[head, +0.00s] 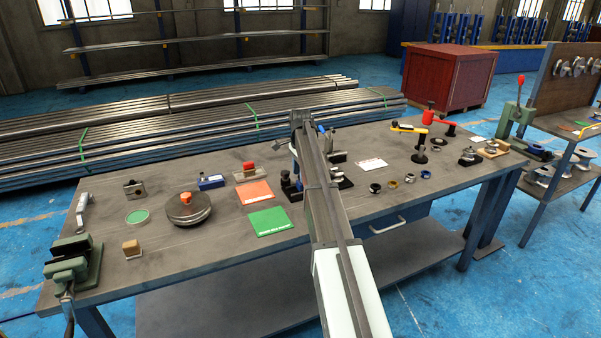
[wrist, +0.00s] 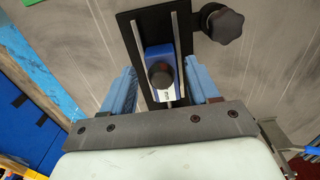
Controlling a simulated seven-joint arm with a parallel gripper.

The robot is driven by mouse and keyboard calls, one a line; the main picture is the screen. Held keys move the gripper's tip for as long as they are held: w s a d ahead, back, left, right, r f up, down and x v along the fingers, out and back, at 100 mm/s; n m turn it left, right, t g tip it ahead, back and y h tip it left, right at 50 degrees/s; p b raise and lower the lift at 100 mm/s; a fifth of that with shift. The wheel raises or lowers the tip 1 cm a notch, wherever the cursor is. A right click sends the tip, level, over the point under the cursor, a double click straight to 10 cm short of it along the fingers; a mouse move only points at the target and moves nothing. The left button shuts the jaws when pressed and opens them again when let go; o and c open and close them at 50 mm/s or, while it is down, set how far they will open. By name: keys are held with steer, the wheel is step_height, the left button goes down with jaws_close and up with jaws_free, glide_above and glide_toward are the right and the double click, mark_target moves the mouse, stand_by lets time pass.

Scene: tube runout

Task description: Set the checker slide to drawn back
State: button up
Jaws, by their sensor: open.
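The checker (wrist: 127,27) shows in the wrist view as a black base plate with two pale parallel rails. Its blue slide (wrist: 152,55) sits between the rails and carries a round dark knob (wrist: 161,76). My gripper (wrist: 160,68) is open, with one blue finger on each side of the slide. Gaps show between the fingers and the slide, and I cannot tell the height difference. A black lobed knob (wrist: 226,24) stands at the plate's right side. In the head view my arm hides most of the checker.
On the bench (head: 130,262), a green card (head: 271,221) and an orange card (head: 255,192) lie left of my arm. A round dark disc (head: 188,208) is farther left, and a green vise (head: 73,262) stands at the left end. Several small rings lie right of my arm.

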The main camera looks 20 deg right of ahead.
step_height(320, 180, up, 14)
stand_by(0.7)
steer(key=shift+f, duration=0.1)
